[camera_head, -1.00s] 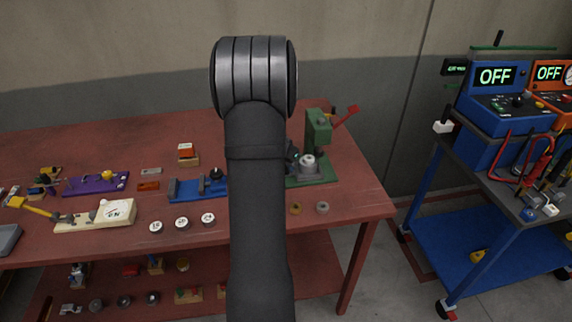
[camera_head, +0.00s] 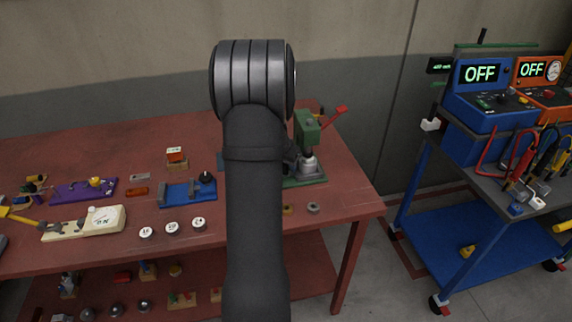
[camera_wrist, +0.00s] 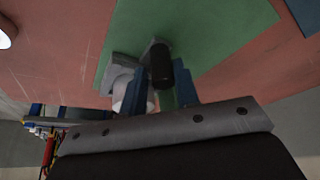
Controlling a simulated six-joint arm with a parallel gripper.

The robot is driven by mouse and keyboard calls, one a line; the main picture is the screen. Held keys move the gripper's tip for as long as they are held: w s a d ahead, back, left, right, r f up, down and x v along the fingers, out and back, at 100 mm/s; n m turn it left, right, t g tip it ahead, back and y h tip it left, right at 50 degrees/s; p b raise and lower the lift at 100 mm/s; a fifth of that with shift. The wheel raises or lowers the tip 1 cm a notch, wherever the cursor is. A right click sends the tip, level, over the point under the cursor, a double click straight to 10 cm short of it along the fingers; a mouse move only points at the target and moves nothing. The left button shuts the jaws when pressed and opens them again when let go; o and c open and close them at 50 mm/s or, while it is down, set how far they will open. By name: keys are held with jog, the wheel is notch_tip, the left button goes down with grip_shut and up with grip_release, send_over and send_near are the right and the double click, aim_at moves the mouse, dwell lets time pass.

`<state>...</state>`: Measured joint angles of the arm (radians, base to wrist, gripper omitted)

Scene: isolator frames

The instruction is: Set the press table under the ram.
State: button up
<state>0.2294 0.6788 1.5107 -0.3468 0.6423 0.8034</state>
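The green press (camera_head: 307,128) stands at the right end of the red bench, with a red lever. Its dark ram (camera_head: 309,150) hangs above a grey round part, seemingly the press table (camera_head: 308,165), over the green base. In the wrist view, my gripper's two blue fingers (camera_wrist: 160,78) stand apart over the green base (camera_wrist: 205,30). A dark cylinder (camera_wrist: 160,68) with a grey piece behind it lies between their tips; I cannot tell whether they grip it. A pale grey round part (camera_wrist: 122,76) is partly hidden by the left finger. My arm hides the gripper in the head view.
A blue fixture (camera_head: 188,192) and several white-topped round pieces (camera_head: 172,228) lie left of my arm. A small grey ring (camera_head: 313,208) lies before the press. A blue cart (camera_head: 465,235) with meters stands at right, across a floor gap.

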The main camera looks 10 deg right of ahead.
jog(key=v, duration=1.7)
jog(key=shift+r, duration=0.2)
jog(key=x, duration=1.7)
jog(key=shift+a+f, duration=0.15)
jog(key=shift+f, duration=0.1)
